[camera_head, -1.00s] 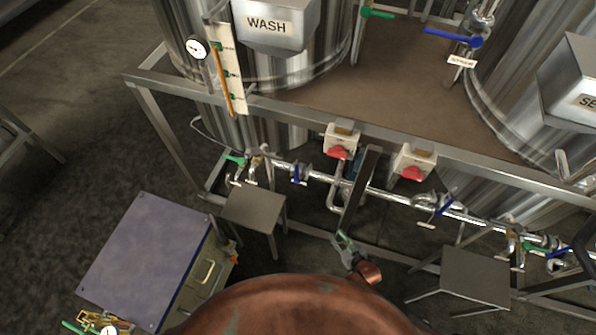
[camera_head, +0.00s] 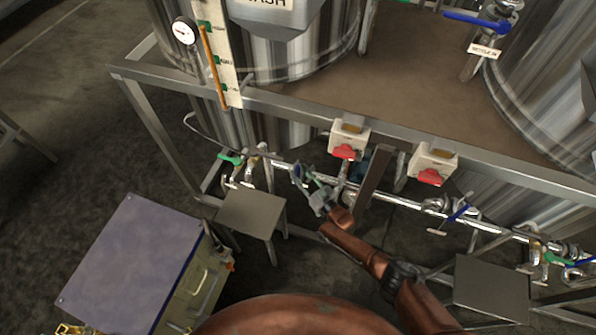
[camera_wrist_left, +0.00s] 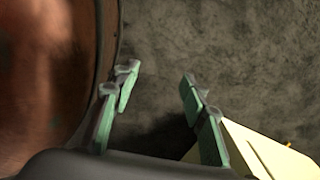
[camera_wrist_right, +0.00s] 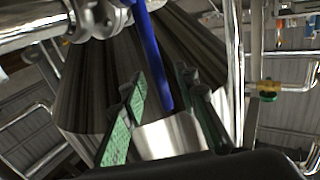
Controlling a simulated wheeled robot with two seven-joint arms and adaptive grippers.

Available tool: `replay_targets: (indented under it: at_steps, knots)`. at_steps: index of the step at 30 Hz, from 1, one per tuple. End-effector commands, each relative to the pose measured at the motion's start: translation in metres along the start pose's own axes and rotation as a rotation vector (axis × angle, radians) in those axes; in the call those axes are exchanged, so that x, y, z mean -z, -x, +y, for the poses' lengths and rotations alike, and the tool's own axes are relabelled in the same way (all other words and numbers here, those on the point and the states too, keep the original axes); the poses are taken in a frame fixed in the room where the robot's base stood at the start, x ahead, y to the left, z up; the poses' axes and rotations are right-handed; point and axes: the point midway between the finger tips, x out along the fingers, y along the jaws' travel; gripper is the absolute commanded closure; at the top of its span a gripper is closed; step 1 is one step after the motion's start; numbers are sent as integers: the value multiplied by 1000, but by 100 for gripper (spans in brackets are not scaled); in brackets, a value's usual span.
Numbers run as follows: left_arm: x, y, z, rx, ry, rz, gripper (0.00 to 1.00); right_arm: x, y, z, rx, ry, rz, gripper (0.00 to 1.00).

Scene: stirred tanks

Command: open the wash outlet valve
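The wash outlet valve's blue lever (camera_wrist_right: 153,58) hangs from the pipe fitting in the right wrist view, its lower end between my right fingers. My right gripper (camera_wrist_right: 160,92) is open around the lever, with gaps on both sides. In the head view my right gripper (camera_head: 305,176) is at the pipe (camera_head: 404,201) below the wash tank (camera_head: 300,62) and hides the lever there. My left gripper (camera_wrist_left: 159,78) is open and empty over the floor; it is not seen in the head view.
A green-handled valve (camera_head: 230,158) is left of my right gripper. Two red-switch boxes (camera_head: 349,137) (camera_head: 433,163) hang on the frame above. Another blue lever (camera_head: 459,208) is further right. A small stool (camera_head: 250,212) and a purple-topped cabinet (camera_head: 130,262) stand at the left.

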Motion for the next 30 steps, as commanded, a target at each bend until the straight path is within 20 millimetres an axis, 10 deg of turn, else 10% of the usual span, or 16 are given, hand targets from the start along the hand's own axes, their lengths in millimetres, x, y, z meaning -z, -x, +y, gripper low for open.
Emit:
replay_targets:
  at_steps: [15,30]
  knots:
    - [17,6,1,-2,7,3,60,1,-15,0,0,0,0,72]
    - [18,6,2,-2,7,5,60,0,-15,0,0,0,0,100]
